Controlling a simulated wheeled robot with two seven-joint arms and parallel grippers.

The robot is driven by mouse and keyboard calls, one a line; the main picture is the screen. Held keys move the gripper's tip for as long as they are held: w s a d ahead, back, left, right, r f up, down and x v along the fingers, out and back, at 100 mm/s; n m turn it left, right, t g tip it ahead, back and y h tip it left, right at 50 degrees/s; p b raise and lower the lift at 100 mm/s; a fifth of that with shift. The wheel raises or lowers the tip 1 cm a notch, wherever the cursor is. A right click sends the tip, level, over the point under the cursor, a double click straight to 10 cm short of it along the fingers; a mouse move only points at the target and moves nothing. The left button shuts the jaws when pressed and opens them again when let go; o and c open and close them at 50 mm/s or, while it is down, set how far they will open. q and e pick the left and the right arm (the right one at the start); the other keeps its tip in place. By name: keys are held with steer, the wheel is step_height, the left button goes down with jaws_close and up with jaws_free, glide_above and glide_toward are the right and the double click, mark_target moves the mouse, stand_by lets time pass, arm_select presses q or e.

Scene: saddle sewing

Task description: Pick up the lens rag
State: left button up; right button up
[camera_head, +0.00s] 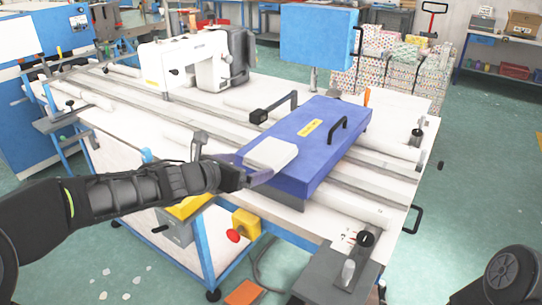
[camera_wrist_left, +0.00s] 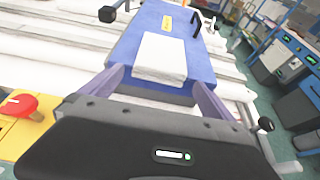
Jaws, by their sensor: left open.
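The lens rag (camera_head: 270,153) looks like a folded white cloth lying flat on the near end of the blue panel (camera_head: 318,150) of the sewing table. In the left wrist view the rag (camera_wrist_left: 162,58) lies just beyond and between the fingertips. My left gripper (camera_head: 262,171) is open and empty at the near edge of the panel, close to the rag. Its two fingers also show in the left wrist view (camera_wrist_left: 160,78), spread to either side of the rag's near edge. Whether a finger touches the rag I cannot tell. My right gripper is not in view.
A black handle (camera_head: 338,128) stands on the blue panel, and a black clamp arm (camera_head: 275,110) is beside it. A white sewing machine (camera_head: 190,62) stands behind. A red button on a yellow box (camera_head: 245,222) is below the table's near edge.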

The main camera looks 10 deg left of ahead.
mark_target(257, 163)
arm_select(q)
steer(key=shift+x, duration=2.65)
steer(key=shift+r, duration=0.1)
steer(key=c, duration=1.2)
step_height(257, 163, up, 10)
steer(key=p, duration=0.6)
steer(key=shift+r+p, duration=0.1)
steer(key=shift+p, duration=0.2)
steer(key=shift+c, duration=0.2)
